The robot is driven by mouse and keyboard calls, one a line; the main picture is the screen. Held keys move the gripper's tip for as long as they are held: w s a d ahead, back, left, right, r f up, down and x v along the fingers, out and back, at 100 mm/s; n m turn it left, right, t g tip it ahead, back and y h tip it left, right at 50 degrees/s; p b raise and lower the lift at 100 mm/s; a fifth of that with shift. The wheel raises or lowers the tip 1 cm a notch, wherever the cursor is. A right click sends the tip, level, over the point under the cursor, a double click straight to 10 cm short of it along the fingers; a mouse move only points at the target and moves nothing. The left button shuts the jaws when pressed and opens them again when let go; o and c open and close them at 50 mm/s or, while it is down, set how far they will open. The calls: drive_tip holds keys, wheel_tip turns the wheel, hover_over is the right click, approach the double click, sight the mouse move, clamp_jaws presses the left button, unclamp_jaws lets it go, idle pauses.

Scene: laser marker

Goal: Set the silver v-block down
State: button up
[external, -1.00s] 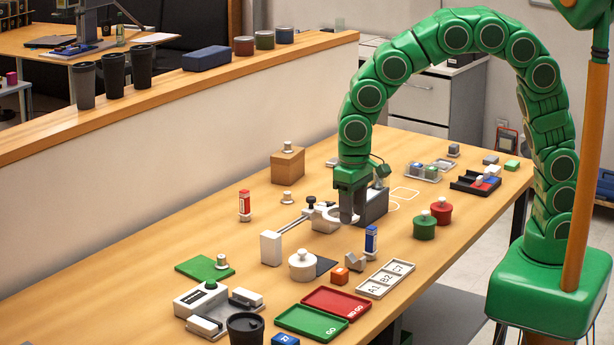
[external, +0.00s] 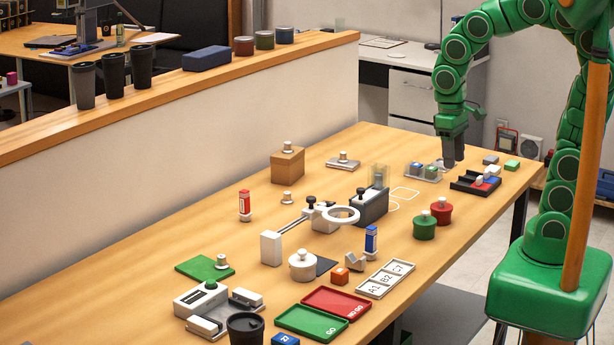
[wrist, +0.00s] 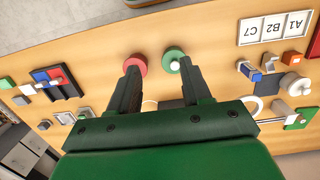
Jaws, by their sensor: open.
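The silver v-block (external: 355,262) appears to be the small grey notched block resting on the table, beside the orange block in the external view. It is small there, so this is not certain. A similar small grey block (wrist: 270,66) shows at the right of the wrist view. My gripper (external: 452,164) is at the far right part of the table, well away from that block. In the wrist view my gripper (wrist: 160,74) has its two dark fingers wide apart, with nothing between them.
The red pot (external: 441,210) and green pot (external: 424,227) stand in front of my gripper. A clear tray (external: 423,174) and a black tray (external: 462,186) are near it. The dark fixture (external: 371,207) with a white ring stands mid-table. Bare wood lies along the left.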

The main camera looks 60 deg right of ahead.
drive_tip(key=s+d, duration=0.6)
drive_tip(key=s, duration=0.5)
drive_tip(key=shift+s+d+g, duration=0.25)
drive_tip(key=shift+g, duration=0.05)
idle(0.5)
